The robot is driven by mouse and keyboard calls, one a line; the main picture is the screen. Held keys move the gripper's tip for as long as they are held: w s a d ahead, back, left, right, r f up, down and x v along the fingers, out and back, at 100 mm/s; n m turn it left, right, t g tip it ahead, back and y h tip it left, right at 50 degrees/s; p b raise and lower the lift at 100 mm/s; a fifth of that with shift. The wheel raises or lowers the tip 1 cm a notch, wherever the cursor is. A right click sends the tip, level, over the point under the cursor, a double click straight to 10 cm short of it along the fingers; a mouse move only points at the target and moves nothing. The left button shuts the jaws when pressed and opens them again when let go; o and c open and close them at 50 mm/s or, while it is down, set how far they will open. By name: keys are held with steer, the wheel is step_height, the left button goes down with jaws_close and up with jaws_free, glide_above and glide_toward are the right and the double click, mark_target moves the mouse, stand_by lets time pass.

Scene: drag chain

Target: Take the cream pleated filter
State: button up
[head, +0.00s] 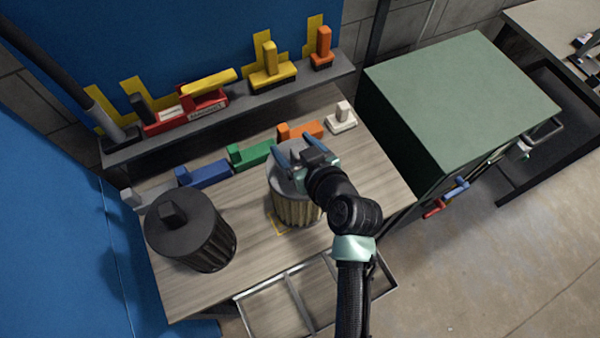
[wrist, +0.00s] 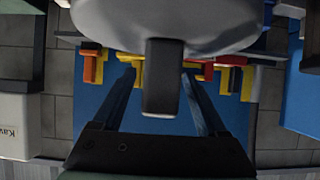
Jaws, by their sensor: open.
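The cream pleated filter (head: 297,210) stands upright on the wooden bench, with a grey round cap on top. My gripper (head: 293,152) is over the cap at its far side, with two blue-grey fingers apart. In the wrist view the grey cap (wrist: 190,22) fills the top of the picture, and a dark knob (wrist: 163,80) shows between the open fingers (wrist: 158,75). Whether the fingers touch the knob cannot be told. My wrist hides part of the cap and the knob in the head view.
A dark ribbed canister (head: 205,245) with a knob stands left on the bench (head: 250,255). Grey, blue, green, orange and white blocks line the back (head: 205,174). A shelf (head: 240,105) with brushes lies behind. A metal frame (head: 290,290) is in front; a green cabinet (head: 460,95) stands right.

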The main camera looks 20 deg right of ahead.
jaws_close()
steer(key=shift+r, duration=0.1)
stand_by(1.2)
